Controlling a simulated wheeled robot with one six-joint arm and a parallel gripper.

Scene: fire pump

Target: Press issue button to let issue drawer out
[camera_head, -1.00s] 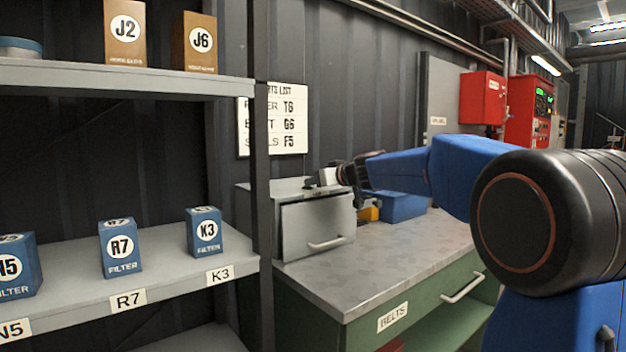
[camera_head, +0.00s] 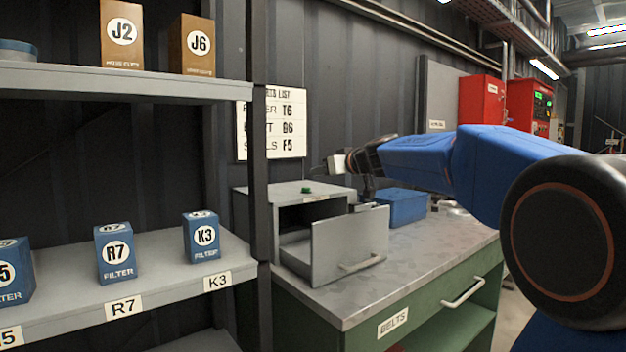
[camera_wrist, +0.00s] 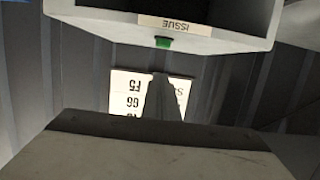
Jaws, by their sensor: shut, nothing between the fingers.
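The grey issue box (camera_head: 290,190) stands on the workbench, with a green button (camera_head: 306,189) on its top. Its issue drawer (camera_head: 350,245) is slid out toward the front, with a handle on its face. In the wrist view the box (camera_wrist: 85,14) appears upside down, with the ISSUE label (camera_wrist: 175,24) and the green button (camera_wrist: 163,42). My gripper (camera_head: 335,164) is above and to the right of the button, apart from it, shut and empty. Its fingers also show in the wrist view (camera_wrist: 165,100).
A blue bin (camera_head: 405,206) sits on the bench behind the drawer. The bench has a closed BELTS drawer (camera_head: 430,312). A shelf (camera_head: 170,285) with blue filter boxes stands at the left. A parts list (camera_head: 285,125) hangs on the wall. The bench's front right is clear.

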